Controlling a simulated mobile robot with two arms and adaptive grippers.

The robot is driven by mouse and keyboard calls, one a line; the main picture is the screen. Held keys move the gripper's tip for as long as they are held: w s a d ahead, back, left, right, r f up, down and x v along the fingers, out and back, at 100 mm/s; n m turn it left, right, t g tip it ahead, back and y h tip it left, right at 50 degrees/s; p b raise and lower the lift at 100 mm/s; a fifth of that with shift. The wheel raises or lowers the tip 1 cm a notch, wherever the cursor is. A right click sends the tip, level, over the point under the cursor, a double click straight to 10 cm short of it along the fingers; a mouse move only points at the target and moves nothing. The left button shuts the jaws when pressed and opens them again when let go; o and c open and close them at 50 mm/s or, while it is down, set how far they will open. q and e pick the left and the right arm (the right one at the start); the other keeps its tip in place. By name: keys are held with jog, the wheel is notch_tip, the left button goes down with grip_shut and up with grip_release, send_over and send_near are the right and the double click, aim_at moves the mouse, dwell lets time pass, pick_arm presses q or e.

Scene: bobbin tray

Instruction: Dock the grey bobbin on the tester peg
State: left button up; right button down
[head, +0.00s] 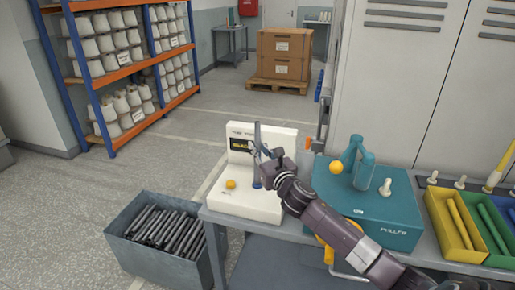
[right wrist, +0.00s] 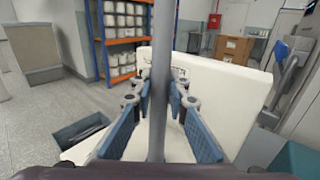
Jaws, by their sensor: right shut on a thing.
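The grey bobbin (head: 257,134) is a slim upright tube in the head view. My right gripper (head: 262,156) is shut on it above the white tester (head: 262,208). In the right wrist view the bobbin (right wrist: 160,75) stands between the two blue finger pads of the gripper (right wrist: 158,118), with the white tester (right wrist: 222,90) behind it. A small dark blue piece (head: 257,182) shows under the gripper at the tester; I cannot tell whether it is the peg's base or the bobbin's lower end. The peg is otherwise hidden. My left gripper is not in view.
The tester has a yellow knob (head: 231,184) at its front. A teal puller (head: 372,210) stands to the right, beside yellow and green bins (head: 447,232). A grey crate (head: 150,240) of dark rods is on the floor at left. Shelves of white cones (head: 112,70) stand behind.

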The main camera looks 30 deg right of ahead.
jog(key=shift+f+b, duration=0.3)
jog(key=shift+f, duration=0.2)
jog(key=c, duration=2.2)
grip_release()
jog(key=shift+o, duration=0.2)
jog(key=shift+s, duration=0.1)
jog(key=s+a+p, duration=0.2)
jog(key=s, duration=0.8)
jog(key=shift+s, duration=0.35)
